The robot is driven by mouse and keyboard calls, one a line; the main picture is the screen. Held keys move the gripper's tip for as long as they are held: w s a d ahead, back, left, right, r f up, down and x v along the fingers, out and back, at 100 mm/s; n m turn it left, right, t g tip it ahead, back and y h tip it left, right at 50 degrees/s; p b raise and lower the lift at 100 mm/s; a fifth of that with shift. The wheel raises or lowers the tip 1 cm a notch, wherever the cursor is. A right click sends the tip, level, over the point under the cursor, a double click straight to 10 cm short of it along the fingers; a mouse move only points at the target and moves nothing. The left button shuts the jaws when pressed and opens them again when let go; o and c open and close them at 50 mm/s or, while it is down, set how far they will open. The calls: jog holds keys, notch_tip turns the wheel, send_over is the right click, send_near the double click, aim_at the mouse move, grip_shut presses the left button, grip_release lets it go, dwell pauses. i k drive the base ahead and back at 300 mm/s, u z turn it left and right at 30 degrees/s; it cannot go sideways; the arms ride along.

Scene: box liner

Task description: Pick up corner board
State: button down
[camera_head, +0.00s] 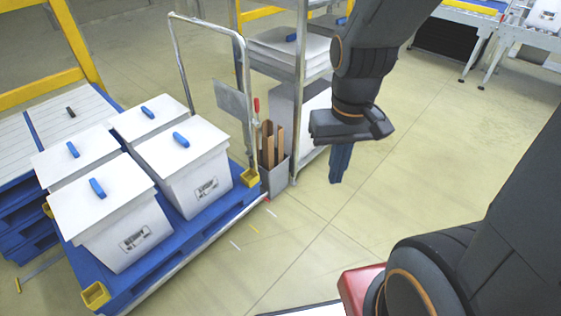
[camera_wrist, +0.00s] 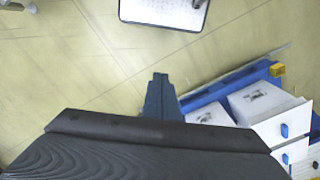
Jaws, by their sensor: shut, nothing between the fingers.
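Several brown corner boards (camera_head: 267,140) stand upright in a narrow grey bin (camera_head: 275,179) beside the far right corner of the blue pallet. I cannot tell them apart well at this size. My gripper (camera_head: 339,178) hangs to the right of the bin, pointing down, with clear floor behind it. Its fingers are together with nothing between them. In the wrist view my gripper (camera_wrist: 158,80) shows as dark blue fingers over bare floor. The corner boards and the bin do not show in the wrist view.
White lidded boxes (camera_head: 182,150) with blue handles stand on the blue pallet (camera_head: 225,205), which has yellow corner pieces (camera_head: 250,178). A metal push handle (camera_head: 245,80) and a shelf rack (camera_head: 301,90) rise near the bin. Floor right of the bin is free.

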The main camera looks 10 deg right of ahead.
aim_at(268, 144)
jog(key=z, duration=0.55)
jog(key=k, duration=0.65)
jog(key=z, duration=0.65)
jog(key=i, duration=1.45)
jog(key=u, duration=1.35)
jog(key=i, duration=0.5)
jog(key=u, duration=0.5)
